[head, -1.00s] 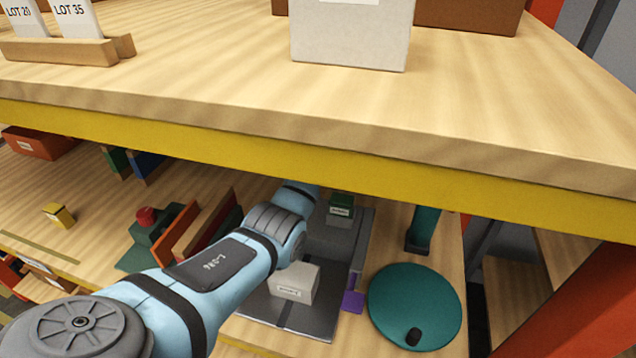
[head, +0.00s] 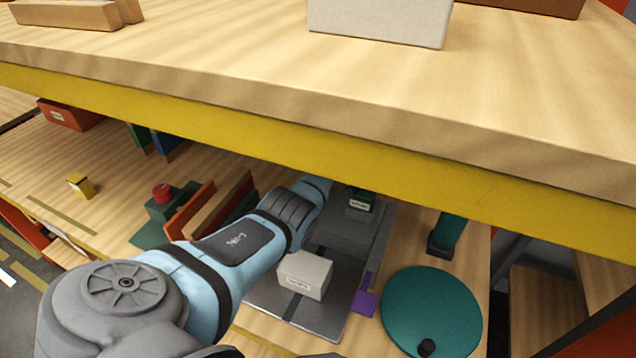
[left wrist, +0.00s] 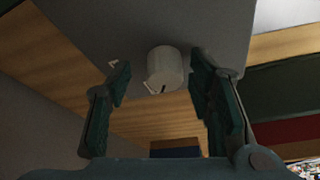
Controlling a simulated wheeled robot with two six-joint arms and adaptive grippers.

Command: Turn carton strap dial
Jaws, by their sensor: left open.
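A pale round dial (left wrist: 166,70) with a dark mark on its rim stands out from a grey panel (left wrist: 205,22) in the left wrist view. A small white letter mark is on the panel left of it. My left gripper (left wrist: 158,72) is open, with one dark green finger on each side of the dial; I cannot tell whether either touches it. In the head view my left arm reaches under the upper shelf to the grey machine (head: 352,238), and its gripper and the dial are hidden. A pale carton (head: 305,275) sits on the machine's dark plate (head: 262,298).
The upper shelf's yellow edge (head: 300,142) hangs over the workspace. A teal disc (head: 425,300) with a black knob and a purple piece (head: 364,303) are right of the plate. A red button on a green base (head: 155,235) and upright boards (head: 222,208) stand left of the machine.

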